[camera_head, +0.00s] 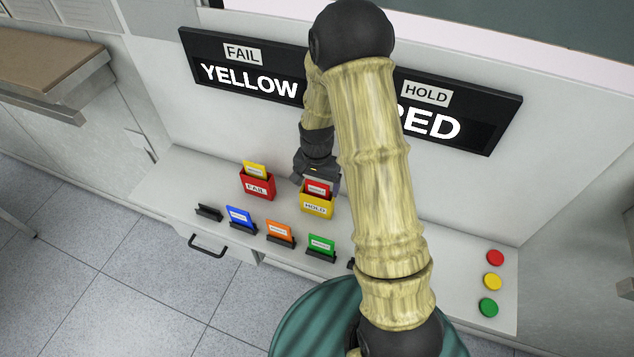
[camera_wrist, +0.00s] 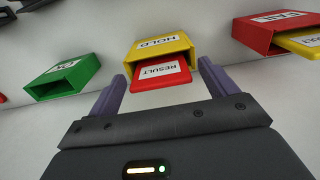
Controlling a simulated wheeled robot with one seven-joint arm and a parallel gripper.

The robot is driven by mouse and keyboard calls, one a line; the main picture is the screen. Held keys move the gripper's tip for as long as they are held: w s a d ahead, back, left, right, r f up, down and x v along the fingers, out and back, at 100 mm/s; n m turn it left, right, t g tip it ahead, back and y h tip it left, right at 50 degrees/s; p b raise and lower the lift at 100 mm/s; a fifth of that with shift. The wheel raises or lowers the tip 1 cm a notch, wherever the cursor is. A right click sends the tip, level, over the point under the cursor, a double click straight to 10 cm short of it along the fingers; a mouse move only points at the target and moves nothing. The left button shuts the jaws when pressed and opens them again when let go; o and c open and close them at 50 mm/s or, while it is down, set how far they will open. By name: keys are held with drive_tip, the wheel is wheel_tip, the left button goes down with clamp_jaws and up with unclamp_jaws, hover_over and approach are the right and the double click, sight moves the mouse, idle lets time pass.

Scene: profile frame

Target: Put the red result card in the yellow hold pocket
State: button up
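The red result card (camera_head: 318,188) stands in the yellow hold pocket (camera_head: 317,206), with its upper part sticking out. In the wrist view the red card (camera_wrist: 162,77), labelled RESULT, shows partly inside the mouth of the yellow pocket (camera_wrist: 150,48), labelled HOLD. My gripper (camera_head: 319,175) is just above and behind the pocket. In the wrist view my gripper (camera_wrist: 162,72) has its two purple fingers spread wide, one to each side of the card, with gaps between card and fingers. It holds nothing.
A red FAIL pocket (camera_head: 256,187) with a yellow card (camera_head: 255,169) stands to the left. A green pocket (camera_wrist: 64,78) shows in the wrist view. Blue (camera_head: 240,216), orange (camera_head: 280,231) and green (camera_head: 321,245) cards stand in holders along the front edge. My arm hides part of the shelf.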

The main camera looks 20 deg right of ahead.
wheel_tip(320, 180, up, 12)
drive_tip(key=b, duration=0.2)
drive_tip(key=shift+r, duration=0.15)
idle(0.5)
idle(0.4)
drive_tip(key=s+r+n+t, duration=0.1)
drive_tip(key=s+n, duration=0.6)
drive_tip(key=s, duration=0.7)
drive_tip(key=shift+s+t, duration=0.2)
drive_tip(key=shift+t, duration=0.6)
drive_tip(key=shift+f+b, duration=0.75)
drive_tip(key=shift+b, duration=0.25)
